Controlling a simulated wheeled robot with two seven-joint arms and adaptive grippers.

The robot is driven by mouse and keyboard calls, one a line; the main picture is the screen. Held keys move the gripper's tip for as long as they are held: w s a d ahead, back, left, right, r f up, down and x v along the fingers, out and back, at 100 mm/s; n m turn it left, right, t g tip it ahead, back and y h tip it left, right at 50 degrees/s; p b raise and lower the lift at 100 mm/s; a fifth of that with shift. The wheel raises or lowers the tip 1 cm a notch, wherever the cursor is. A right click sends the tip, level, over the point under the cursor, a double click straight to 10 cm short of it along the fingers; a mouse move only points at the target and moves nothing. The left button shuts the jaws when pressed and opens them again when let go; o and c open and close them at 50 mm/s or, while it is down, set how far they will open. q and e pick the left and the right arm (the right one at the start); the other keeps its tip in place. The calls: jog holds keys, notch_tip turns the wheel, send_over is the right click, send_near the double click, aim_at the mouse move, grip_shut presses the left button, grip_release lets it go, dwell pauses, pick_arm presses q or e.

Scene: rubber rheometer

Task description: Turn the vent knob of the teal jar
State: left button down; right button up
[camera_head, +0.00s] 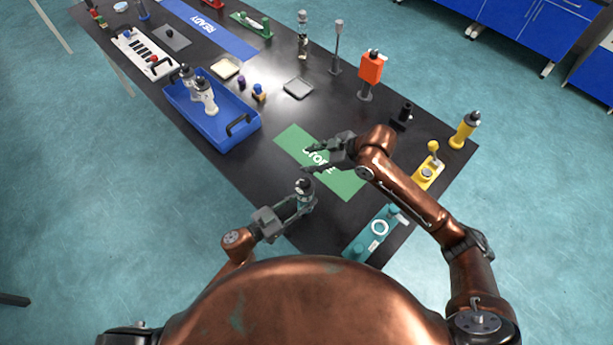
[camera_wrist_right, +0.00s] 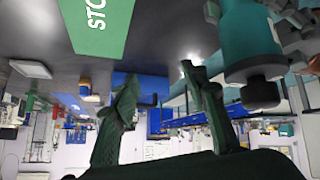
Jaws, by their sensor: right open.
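The teal jar (camera_wrist_right: 250,38) shows large at the upper right of the right wrist view, upside down there, with a dark round vent knob (camera_wrist_right: 260,93) at its end. In the head view the jar (camera_head: 305,188) is small and upright, its dark top facing up. My left gripper (camera_head: 300,203) is closed around its lower part, at the front edge of the green mat. My right gripper (camera_head: 308,158) is open and empty, just behind the jar and apart from it. In the right wrist view its two fingers (camera_wrist_right: 158,78) have nothing between them.
The green mat (camera_head: 290,146) lies under my right gripper. A blue tray (camera_head: 215,133) holding white-and-grey items stands to the left. A teal fixture (camera_head: 372,232), a yellow fixture (camera_head: 428,175) and a yellow bottle (camera_head: 463,132) stand on the right. An orange device (camera_head: 371,66) stands behind.

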notch_tip(320, 180, up, 7)
jog(key=s+n+g+h, duration=0.2)
jog(key=n+g, duration=0.1)
jog(key=n, duration=0.1)
notch_tip(320, 180, up, 8)
jog(key=n+g+h, duration=0.2)
jog(key=n+g, duration=0.1)
jog(key=n, duration=0.1)
send_over(305, 181)
jog(key=w+d, duration=0.3)
jog(key=d, duration=0.1)
jog(key=x, duration=1.1)
jog(key=shift+s+d+f, duration=0.15)
jog(key=shift+s+f, duration=0.1)
jog(key=shift+f, duration=0.1)
jog(key=shift+c, duration=0.5)
grip_shut()
